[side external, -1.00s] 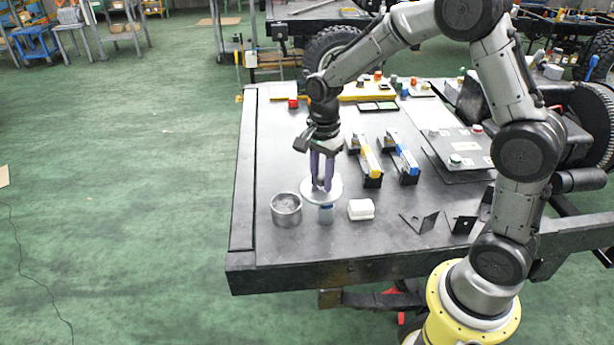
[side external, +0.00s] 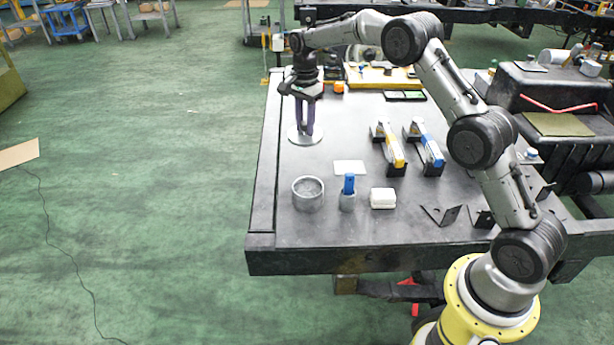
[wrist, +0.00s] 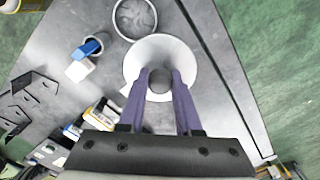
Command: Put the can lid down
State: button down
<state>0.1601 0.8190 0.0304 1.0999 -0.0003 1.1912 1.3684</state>
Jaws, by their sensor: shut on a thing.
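The can lid (side external: 304,139) is a pale round disc with a knob in its middle. My gripper (side external: 304,128) is shut on the lid's knob, its purple fingers pointing down, near the left edge of the table. In the wrist view the lid (wrist: 182,52) sits below the fingertips (wrist: 159,80), which are on both sides of the grey knob. Whether the lid touches the table or hovers just above it is hard to tell. The open grey can (side external: 308,193) stands nearer the front edge and also shows in the wrist view (wrist: 134,17), with nothing on it.
A small grey cup with a blue item (side external: 349,186) and a white block (side external: 383,198) stand right of the can. A white card (side external: 349,167) lies behind them. The tabletop (side external: 285,165) between lid and can is bare.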

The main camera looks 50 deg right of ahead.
aim_at(304, 132)
jog(key=w+d+f, duration=0.1)
jog(key=w+f, duration=0.1)
jog(key=f, duration=0.1)
jog(key=w+d+f, duration=0.1)
jog(key=f, duration=0.1)
jog(key=shift+d+f, duration=0.2)
jog(key=shift+d, duration=0.1)
jog(key=f, duration=0.8)
jog(key=shift+s+d, duration=0.3)
jog(key=shift+d, duration=0.05)
jog(key=shift+f, duration=2.35)
jog(key=shift+f, duration=0.15)
jog(key=c, duration=0.6)
grip_release()
